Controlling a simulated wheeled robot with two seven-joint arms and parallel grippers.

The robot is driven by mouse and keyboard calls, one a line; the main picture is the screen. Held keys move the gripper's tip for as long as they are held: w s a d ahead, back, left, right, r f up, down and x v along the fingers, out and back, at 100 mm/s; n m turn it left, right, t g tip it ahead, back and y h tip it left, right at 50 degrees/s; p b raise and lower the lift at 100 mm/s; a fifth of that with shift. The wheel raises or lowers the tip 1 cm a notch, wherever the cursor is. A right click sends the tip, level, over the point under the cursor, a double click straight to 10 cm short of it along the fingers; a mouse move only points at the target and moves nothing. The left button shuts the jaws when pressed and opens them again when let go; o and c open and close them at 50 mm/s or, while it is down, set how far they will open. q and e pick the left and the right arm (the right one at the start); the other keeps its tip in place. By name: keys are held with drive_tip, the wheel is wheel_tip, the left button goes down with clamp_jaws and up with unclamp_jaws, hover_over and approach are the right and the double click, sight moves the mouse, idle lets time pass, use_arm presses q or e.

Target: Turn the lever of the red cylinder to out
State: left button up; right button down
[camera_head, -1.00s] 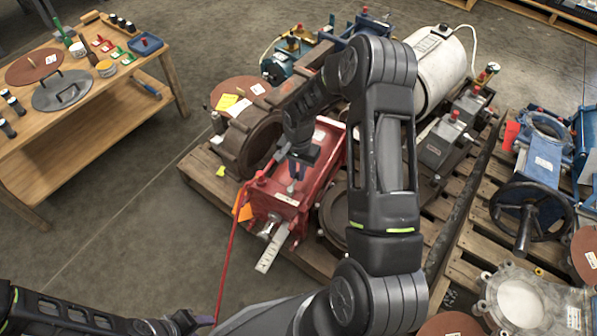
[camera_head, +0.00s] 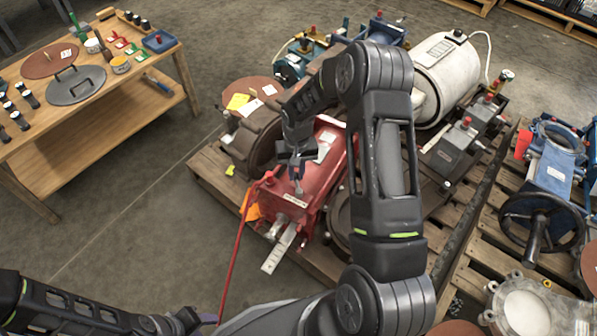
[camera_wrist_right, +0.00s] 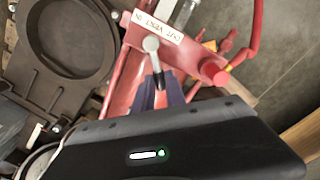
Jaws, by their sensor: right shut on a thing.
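The red cylinder (camera_head: 318,180) lies on a wooden pallet in the middle of the head view; it also shows in the right wrist view (camera_wrist_right: 118,92). Its lever, with a pale rounded end (camera_wrist_right: 151,43), stands by a white label strip (camera_wrist_right: 158,27) with words that seem to read OUT, VENT and IN. My right gripper (camera_head: 298,172) is over the cylinder, with its purple fingers (camera_wrist_right: 160,92) shut on the lever. Which label word the lever points at is unclear. My left gripper (camera_head: 207,319) is low at the left, near the red hose; its jaw opening is unclear.
A dark ring-shaped housing (camera_head: 250,140) stands left of the cylinder, and a white drum (camera_head: 445,80) behind it. Grey valve blocks (camera_head: 455,145) are to the right. A wooden bench (camera_head: 110,125) with tools is at the left, with clear floor between.

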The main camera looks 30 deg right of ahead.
sight(296, 175)
idle(0.4)
drive_tip(key=c, duration=1.4)
unclamp_jaws()
drive_tip(key=shift+o, duration=0.2)
wheel_tip(296, 175, up, 8)
drive_tip(key=shift+f+p, duration=0.1)
drive_tip(key=shift+p, duration=0.8)
